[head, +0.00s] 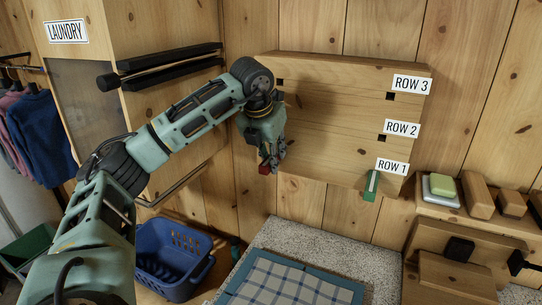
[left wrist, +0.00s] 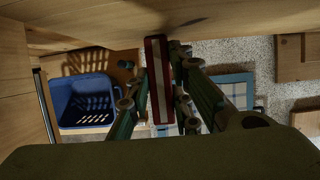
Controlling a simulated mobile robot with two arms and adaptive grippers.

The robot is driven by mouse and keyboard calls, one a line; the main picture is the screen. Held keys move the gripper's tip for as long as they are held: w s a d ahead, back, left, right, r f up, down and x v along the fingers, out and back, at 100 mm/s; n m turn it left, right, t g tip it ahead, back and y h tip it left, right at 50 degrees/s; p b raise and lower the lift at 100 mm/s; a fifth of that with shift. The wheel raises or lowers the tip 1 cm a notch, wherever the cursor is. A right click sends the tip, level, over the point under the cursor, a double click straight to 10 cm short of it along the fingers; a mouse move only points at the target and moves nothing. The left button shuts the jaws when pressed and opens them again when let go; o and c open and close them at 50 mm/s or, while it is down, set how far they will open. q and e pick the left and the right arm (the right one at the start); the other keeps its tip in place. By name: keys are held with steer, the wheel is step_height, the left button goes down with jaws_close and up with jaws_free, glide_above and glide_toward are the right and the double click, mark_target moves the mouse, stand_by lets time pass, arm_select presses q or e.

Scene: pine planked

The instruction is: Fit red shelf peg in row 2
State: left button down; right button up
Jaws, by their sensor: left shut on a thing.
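My left gripper (head: 272,152) is shut on the red shelf peg (head: 264,169), in front of the lower left part of the wooden panel (head: 330,115). In the left wrist view the peg (left wrist: 160,80) is a red bar with a white stripe, gripped between the fingers. I cannot tell whether its end touches the panel or sits in a hole. The panel has labels ROW 3, ROW 2 (head: 402,129) and ROW 1. Dark square holes show beside ROW 3 (head: 390,96) and ROW 2 (head: 381,138). The left hole of row 2 is hidden by my gripper. My right gripper is out of view.
A green peg with a white stripe (head: 371,186) sticks out at the right of row 1. A speckled counter (head: 380,262) with a blue checked cloth (head: 285,283) lies below. A blue basket (head: 172,262) stands at lower left. Wooden blocks and soap (head: 443,186) sit at right.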

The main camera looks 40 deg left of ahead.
mark_target(263, 166)
arm_select(q)
steer(key=shift+s+d, duration=0.1)
steer(key=shift+s, duration=0.25)
steer(key=shift+s+d+b, duration=0.25)
steer(key=shift+s+b, duration=0.2)
steer(key=shift+s, duration=0.3)
steer(key=shift+s+d+b, duration=0.25)
steer(key=shift+s+b, duration=0.15)
steer(key=shift+s, duration=0.3)
steer(key=shift+s+d+b, duration=0.1)
steer(key=shift+s+b, duration=0.25)
steer(key=shift+s, duration=0.1)
steer(key=shift+s+d+b, duration=0.3)
steer(key=shift+s+b, duration=0.1)
steer(key=shift+s, duration=0.6)
steer(key=shift+s+d+b, duration=0.3)
steer(key=shift+s+b, duration=0.05)
steer(key=shift+s, duration=0.6)
